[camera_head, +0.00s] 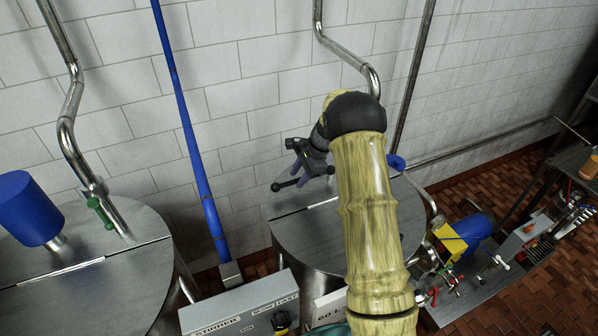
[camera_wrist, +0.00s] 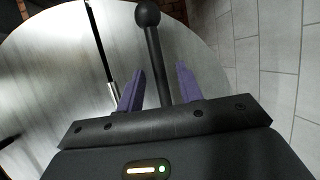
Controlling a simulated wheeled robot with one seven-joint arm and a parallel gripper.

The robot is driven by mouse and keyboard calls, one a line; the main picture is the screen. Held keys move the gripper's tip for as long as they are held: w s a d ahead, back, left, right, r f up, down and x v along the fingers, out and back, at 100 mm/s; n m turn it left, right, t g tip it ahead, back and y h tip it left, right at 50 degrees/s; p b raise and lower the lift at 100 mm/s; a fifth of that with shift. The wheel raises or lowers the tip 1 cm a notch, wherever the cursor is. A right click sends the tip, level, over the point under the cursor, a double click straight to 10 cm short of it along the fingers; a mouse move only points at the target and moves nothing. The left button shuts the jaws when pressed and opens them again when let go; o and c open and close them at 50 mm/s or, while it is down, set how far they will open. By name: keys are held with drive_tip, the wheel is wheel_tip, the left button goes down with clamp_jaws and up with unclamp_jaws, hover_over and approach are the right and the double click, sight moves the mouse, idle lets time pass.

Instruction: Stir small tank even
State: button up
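The small tank is a round steel tank with a flat lid (camera_head: 300,236) in the middle of the head view, partly hidden by my arm. Its lid also fills much of the wrist view (camera_wrist: 45,70). A black rod with a ball end (camera_head: 277,187) stands out over the lid. In the wrist view the black rod (camera_wrist: 157,62) runs between the two purple fingers of my gripper (camera_wrist: 160,72), its ball beyond the fingertips. Gaps show on both sides of the rod, so my gripper (camera_head: 304,174) looks open around it. Whether the rod touches a finger deeper in is hidden.
A grey control box (camera_head: 240,311) with a black knob stands in front. A larger steel tank (camera_head: 95,285) with a blue motor (camera_head: 27,208) is at left. A blue pipe (camera_head: 187,130) rises between the tanks. A bench with a blue-and-yellow pump (camera_head: 463,236) stands at right.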

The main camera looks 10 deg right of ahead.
drive_tip(key=shift+f, duration=0.15)
clamp_jaws()
drive_tip(key=shift+s, duration=0.1)
